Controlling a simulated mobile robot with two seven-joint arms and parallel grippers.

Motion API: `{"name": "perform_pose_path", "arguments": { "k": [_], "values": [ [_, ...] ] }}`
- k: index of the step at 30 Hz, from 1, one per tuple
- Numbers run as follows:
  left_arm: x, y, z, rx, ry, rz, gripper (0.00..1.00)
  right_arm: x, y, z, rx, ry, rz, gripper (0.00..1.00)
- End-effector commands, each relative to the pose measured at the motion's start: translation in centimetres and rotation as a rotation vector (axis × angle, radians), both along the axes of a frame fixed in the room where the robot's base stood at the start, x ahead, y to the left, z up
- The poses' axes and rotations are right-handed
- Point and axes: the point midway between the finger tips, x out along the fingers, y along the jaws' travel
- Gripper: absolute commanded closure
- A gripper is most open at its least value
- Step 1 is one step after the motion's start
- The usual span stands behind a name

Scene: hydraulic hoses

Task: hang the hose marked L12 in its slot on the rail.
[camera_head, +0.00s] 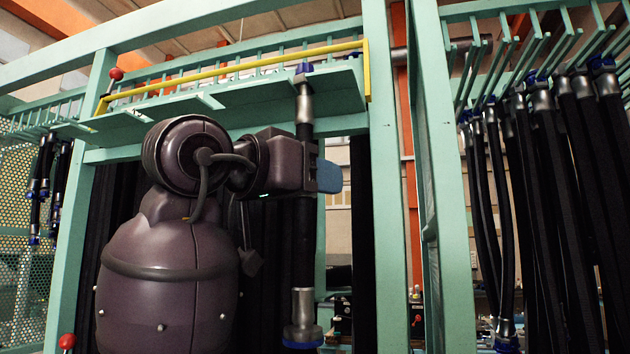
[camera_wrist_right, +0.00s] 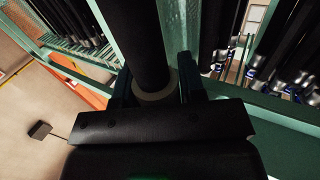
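A black hose (camera_head: 304,240) hangs upright in the head view, with silver fittings and blue ends at top and bottom. No L12 mark is readable on it. My right gripper (camera_head: 312,178) is shut around its upper part; in the wrist view the hose (camera_wrist_right: 143,45) passes between the two fingers (camera_wrist_right: 158,92). The hose's blue top end (camera_head: 304,68) is at the green slotted rail (camera_head: 340,84), overlapping its front edge. I cannot tell whether it sits in a slot or in front of it. My left gripper is not in view.
A yellow bar (camera_head: 230,68) runs above the rail, with a post at its right end. Green uprights (camera_head: 378,180) stand right of the hose. Several black hoses (camera_head: 560,180) hang on the right rack, and short ones (camera_head: 45,175) at far left.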

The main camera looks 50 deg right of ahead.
Motion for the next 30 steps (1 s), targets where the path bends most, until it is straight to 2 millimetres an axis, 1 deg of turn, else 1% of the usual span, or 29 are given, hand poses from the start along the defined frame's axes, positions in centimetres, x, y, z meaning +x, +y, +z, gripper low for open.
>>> {"name": "perform_pose_path", "arguments": {
  "k": [1,4,5,12,16,20,27,30],
  "values": [
    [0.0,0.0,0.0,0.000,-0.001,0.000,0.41,0.0,0.0,0.0,0.000,0.000,0.000,0.55],
    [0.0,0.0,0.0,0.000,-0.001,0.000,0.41,0.0,0.0,0.0,0.000,0.000,0.000,0.40],
    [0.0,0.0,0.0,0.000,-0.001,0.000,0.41,0.0,0.0,0.0,0.000,0.000,0.000,0.38],
    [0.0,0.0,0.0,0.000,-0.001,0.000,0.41,0.0,0.0,-0.1,0.001,0.000,0.000,0.38],
    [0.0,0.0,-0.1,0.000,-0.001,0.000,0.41,0.1,0.6,-0.1,0.001,0.001,0.002,0.38],
    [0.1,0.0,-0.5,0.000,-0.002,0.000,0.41,0.2,2.3,-0.1,0.000,0.001,0.003,0.38],
    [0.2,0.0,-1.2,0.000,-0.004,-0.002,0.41,0.4,6.7,-0.2,0.000,0.001,0.004,0.38],
    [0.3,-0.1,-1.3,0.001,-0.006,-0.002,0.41,0.4,8.3,-0.1,-0.001,0.001,0.002,0.38]
  ]
}}
